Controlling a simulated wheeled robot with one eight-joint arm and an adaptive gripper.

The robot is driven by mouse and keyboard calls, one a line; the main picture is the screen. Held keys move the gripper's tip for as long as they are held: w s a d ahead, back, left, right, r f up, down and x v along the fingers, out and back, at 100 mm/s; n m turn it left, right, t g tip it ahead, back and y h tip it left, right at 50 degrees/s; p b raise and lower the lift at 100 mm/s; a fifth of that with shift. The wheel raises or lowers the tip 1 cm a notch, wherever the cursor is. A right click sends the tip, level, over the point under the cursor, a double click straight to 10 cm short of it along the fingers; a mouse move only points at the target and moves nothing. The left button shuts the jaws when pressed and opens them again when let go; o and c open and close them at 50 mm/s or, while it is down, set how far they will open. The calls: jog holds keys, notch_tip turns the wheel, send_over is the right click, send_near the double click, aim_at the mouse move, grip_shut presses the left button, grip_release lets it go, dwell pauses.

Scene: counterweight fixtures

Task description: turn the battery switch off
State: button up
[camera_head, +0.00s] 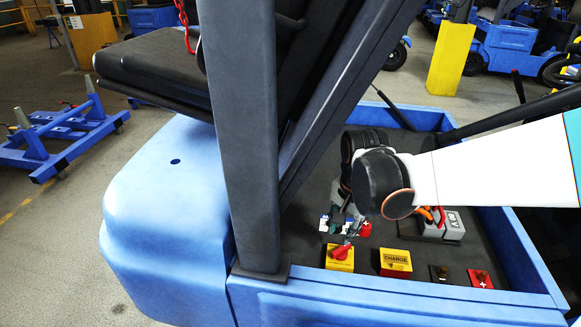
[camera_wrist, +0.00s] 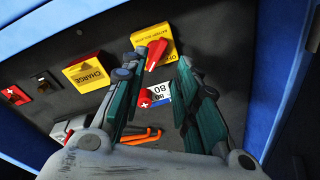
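The battery switch is a yellow box (camera_head: 341,265) with a red handle (camera_head: 341,251), in the blue truck's dark-floored bay. In the wrist view the yellow box (camera_wrist: 144,37) carries black lettering including "OFF". Its red handle (camera_wrist: 156,54) lies slanted across the box. My gripper (camera_wrist: 162,60) is open, with one finger on each side of the handle's line. In the head view my gripper (camera_head: 345,229) points down at the switch from behind. Contact between fingers and handle cannot be told. The arm hides part of the bay.
A yellow CHARGE box (camera_head: 396,262) sits right of the switch, then a black socket (camera_head: 438,273) and a red plus terminal (camera_head: 480,279). A grey battery part with orange cables (camera_head: 433,225) lies behind. A dark post (camera_head: 245,140) rises at left. The blue rim (camera_head: 400,303) borders the bay.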

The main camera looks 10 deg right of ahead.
aim_at(336, 252)
jog(key=w+f+m+g+p, duration=0.1)
jog(key=w+f+m, duration=0.1)
jog(key=f, duration=0.1)
jog(key=shift+w+m+p, duration=0.2)
jog(key=shift+m+p, duration=0.1)
jog(key=shift+p, duration=0.1)
notch_tip(336, 252, down, 10)
jog(key=b, duration=0.7)
jog(key=shift+b, duration=0.35)
jog(key=shift+s, duration=0.1)
jog(key=shift+c, duration=0.4)
jog(key=c, duration=0.5)
jog(key=shift+o, duration=0.2)
